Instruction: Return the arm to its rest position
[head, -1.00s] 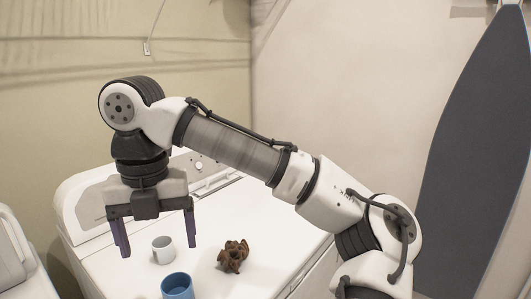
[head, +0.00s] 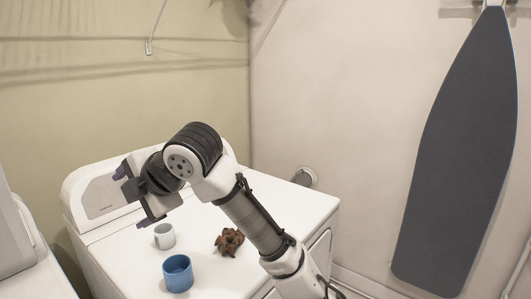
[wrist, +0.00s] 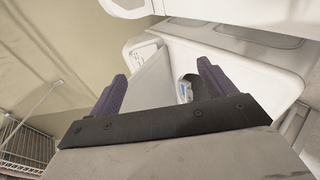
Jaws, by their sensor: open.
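My gripper (head: 133,197) is open and empty, with its two dark fingers apart. In the head view it is held above the back left of the white machine (head: 285,205) and turned sideways to the left. My arm is folded, its elbow raised over the machine top.
A white mug (head: 165,237), a blue mug (head: 178,274) and a brown lumpy object (head: 229,241) stand on the machine top below my arm. A dark ironing board (head: 455,160) hangs at right. A wire rack (wrist: 25,148) shows in the wrist view.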

